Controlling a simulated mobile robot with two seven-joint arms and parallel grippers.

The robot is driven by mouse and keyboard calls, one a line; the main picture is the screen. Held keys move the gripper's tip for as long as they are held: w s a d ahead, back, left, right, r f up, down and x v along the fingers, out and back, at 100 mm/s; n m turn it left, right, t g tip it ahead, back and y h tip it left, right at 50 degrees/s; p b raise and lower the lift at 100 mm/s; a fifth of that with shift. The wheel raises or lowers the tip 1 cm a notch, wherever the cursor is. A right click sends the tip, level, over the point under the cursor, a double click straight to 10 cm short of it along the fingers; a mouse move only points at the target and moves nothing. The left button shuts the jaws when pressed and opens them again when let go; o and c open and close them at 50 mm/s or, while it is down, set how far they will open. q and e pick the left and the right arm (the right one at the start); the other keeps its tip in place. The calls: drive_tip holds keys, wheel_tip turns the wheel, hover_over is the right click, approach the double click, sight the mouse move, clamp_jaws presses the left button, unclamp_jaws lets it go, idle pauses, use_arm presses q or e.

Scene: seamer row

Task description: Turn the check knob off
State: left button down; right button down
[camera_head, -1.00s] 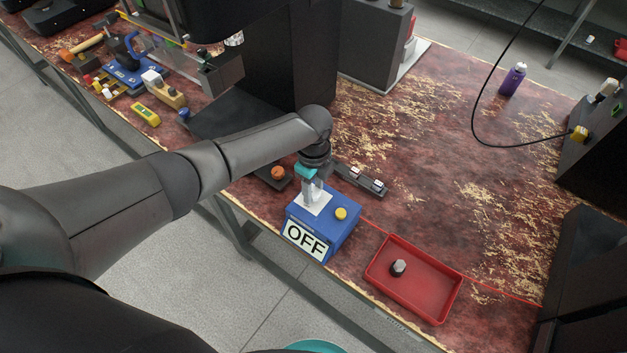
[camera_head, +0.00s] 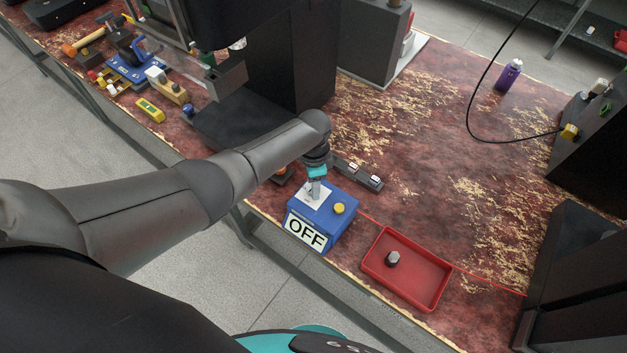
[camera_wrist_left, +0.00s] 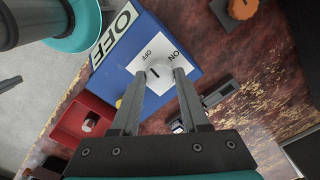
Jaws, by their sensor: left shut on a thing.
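The blue check box (camera_head: 337,226) stands on the bench with a large OFF label (camera_head: 304,232) on its front and a yellow button (camera_head: 339,208) on top. In the left wrist view, the box (camera_wrist_left: 127,62) carries a white plate (camera_wrist_left: 175,56) marked OFF and ON around a pale round knob (camera_wrist_left: 158,76). My left gripper (camera_head: 314,192) points down at the plate. In the left wrist view, its fingers (camera_wrist_left: 158,82) are shut on the knob. A dark mark on the plate shows beside the knob near the word OFF. My right gripper is not in view.
A red tray (camera_head: 431,297) with a grey metal piece (camera_head: 393,258) lies right of the box. A dark block with two small switches (camera_head: 362,174) sits behind it. A purple bottle (camera_head: 508,76) stands far back. The bench middle is mostly clear.

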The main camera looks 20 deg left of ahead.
use_arm(q)
drive_tip(key=shift+n, duration=0.7)
drive_tip(key=shift+c, duration=2.1)
unclamp_jaws()
wheel_tip(320, 180, up, 15)
drive_tip(key=p, duration=0.5)
drive_tip(key=shift+r, duration=0.15)
